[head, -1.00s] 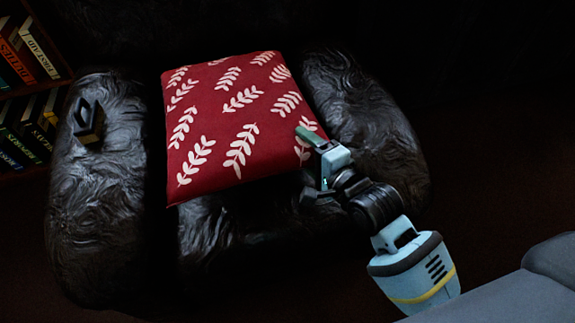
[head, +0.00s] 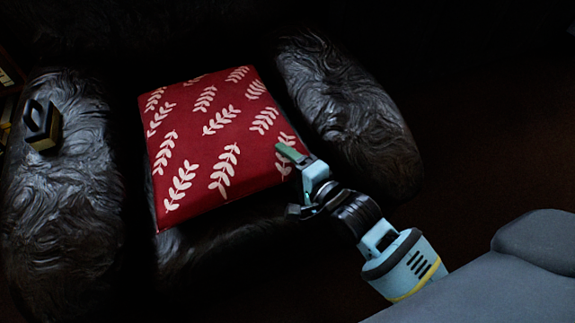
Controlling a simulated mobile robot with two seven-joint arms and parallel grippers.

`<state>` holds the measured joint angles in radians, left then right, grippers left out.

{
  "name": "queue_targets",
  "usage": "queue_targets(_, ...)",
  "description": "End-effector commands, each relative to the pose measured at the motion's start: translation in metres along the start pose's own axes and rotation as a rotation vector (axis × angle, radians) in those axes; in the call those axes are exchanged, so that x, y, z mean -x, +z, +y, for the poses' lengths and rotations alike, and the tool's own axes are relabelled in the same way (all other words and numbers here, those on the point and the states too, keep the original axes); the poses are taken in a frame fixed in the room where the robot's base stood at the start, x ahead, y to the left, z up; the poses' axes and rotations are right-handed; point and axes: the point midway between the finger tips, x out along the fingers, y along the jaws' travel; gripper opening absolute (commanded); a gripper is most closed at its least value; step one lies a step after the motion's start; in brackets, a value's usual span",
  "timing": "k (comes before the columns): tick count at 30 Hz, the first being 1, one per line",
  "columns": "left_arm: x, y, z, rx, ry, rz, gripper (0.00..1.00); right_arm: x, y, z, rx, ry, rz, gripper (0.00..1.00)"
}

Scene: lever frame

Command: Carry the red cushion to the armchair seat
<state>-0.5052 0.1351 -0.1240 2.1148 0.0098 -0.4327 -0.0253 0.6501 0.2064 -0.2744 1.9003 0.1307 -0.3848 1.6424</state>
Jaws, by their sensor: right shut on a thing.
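The red cushion (head: 213,130) with white leaf sprigs lies flat between the two arms of a dark, furry-looking armchair (head: 345,115), over its seat (head: 215,245). I cannot tell whether its underside touches the seat, as the far part is dark. My right gripper (head: 297,172) is shut on the cushion's near right corner, with one greenish finger showing on top. My left gripper is not in view.
A small dark box-like object with a handle (head: 43,125) sits on the armchair's left arm. A bookshelf edge (head: 8,75) shows at the far left. The floor to the right is dark and looks clear.

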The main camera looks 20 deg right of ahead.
Motion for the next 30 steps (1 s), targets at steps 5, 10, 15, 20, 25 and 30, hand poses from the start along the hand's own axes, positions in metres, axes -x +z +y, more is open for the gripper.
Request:
queue_targets(5, 0.003, 0.002, 0.001, 0.001, 0.001, -0.005, 0.63, 0.0, 0.0, -0.003, 0.0, -0.006, 0.0, 0.17)
queue_targets(10, 0.003, 0.002, 0.001, 0.001, 0.001, -0.005, 0.63, 0.0, 0.0, -0.001, 0.001, 0.001, 0.0, 0.75)
queue_targets(15, 0.003, 0.002, 0.001, 0.001, 0.001, -0.004, 0.63, 0.0, 0.0, -0.001, 0.001, 0.001, 0.0, 0.75)
queue_targets(20, 0.005, -0.003, 0.0, 0.0, -0.001, 0.004, 0.63, 0.01, 0.0, -0.002, 0.001, 0.002, 0.001, 0.75)
queue_targets(25, 0.013, -0.012, 0.0, -0.003, -0.003, 0.019, 0.63, 0.037, 0.0, -0.003, 0.001, 0.002, 0.001, 0.75)
queue_targets(30, 0.022, -0.019, 0.0, -0.004, -0.004, 0.03, 0.63, 0.069, 0.0, -0.003, 0.001, 0.002, 0.001, 0.75)
